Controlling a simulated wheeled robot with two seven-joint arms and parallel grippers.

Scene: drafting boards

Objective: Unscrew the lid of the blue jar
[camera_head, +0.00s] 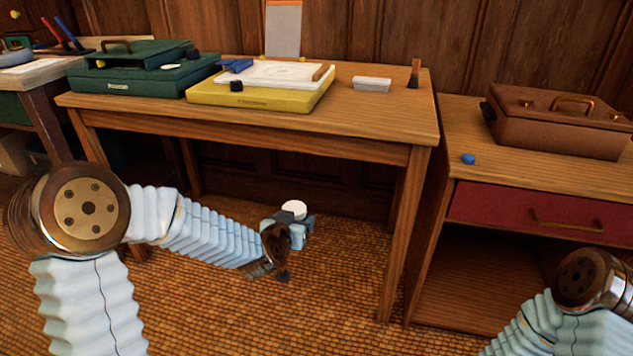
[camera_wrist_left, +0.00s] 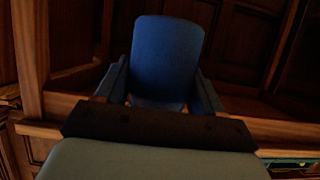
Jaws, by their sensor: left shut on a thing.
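My left gripper (camera_head: 291,227) is below the front edge of the wooden table, above the tiled floor. It is shut on the blue jar, which fills the space between the two fingers in the left wrist view (camera_wrist_left: 167,55). In the head view a round white top (camera_head: 294,208) shows just above the fingers; I cannot tell whether it is the lid. The jar's sides are mostly hidden by the gripper there. My right arm comes in at the lower right, but its gripper is out of view.
The wooden table (camera_head: 300,128) bears a green case (camera_head: 140,80), a yellow box (camera_head: 262,97), a white block (camera_head: 371,84) and a brush (camera_head: 414,76). A brown case (camera_head: 560,125) and a small blue item (camera_head: 468,158) are on the right cabinet. Floor before the table is clear.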

